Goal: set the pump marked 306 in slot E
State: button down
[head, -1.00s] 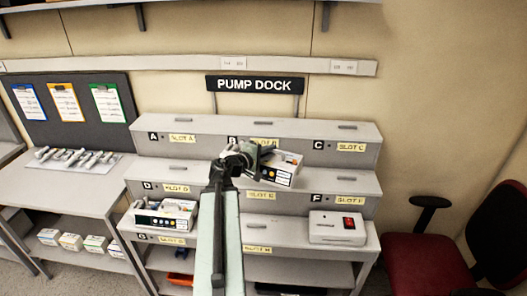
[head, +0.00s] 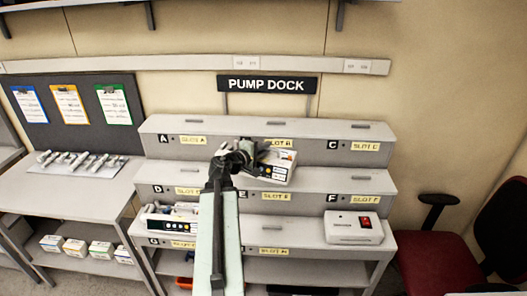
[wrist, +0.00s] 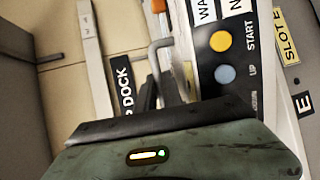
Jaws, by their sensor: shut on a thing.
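A white pump (head: 277,169) with a dark front panel and coloured buttons is held in my gripper (head: 240,155), in front of the dock's middle column. In the wrist view the same pump (wrist: 228,60) shows its yellow and blue buttons; its number is not readable. The gripper is shut on it. The slot E label (head: 263,195) is just below the held pump in the head view, and it also shows in the wrist view (wrist: 287,38). The pump appears to be above the slot E step; whether it touches is unclear.
The stepped pump dock (head: 310,178) has slots A to C on top and D to F in the middle. Another pump (head: 170,220) stands on the lower step at left. A white box with a red switch (head: 352,228) stands at lower right. A red chair (head: 445,258) is at right.

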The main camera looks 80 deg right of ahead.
jog(key=s+d+f+n+t+h+b, duration=0.1)
jog(key=d+f+t+b, duration=0.1)
jog(key=d, duration=0.4)
jog(key=s+d+f+n+t+b, duration=0.1)
jog(key=d+f+n+t+b, duration=0.1)
jog(key=d, duration=0.5)
jog(key=shift+f+h+b, duration=0.4)
jog(key=shift+f+b, duration=0.2)
jog(key=shift+f, duration=0.1)
jog(key=shift+f, duration=0.1)
jog(key=shift+f+b, duration=2.4)
jog(key=shift+b, duration=0.05)
jog(key=shift+a, duration=0.15)
jog(key=shift+f+b, duration=0.5)
jog(key=shift+b, duration=0.05)
jog(key=shift+f+b, duration=0.85)
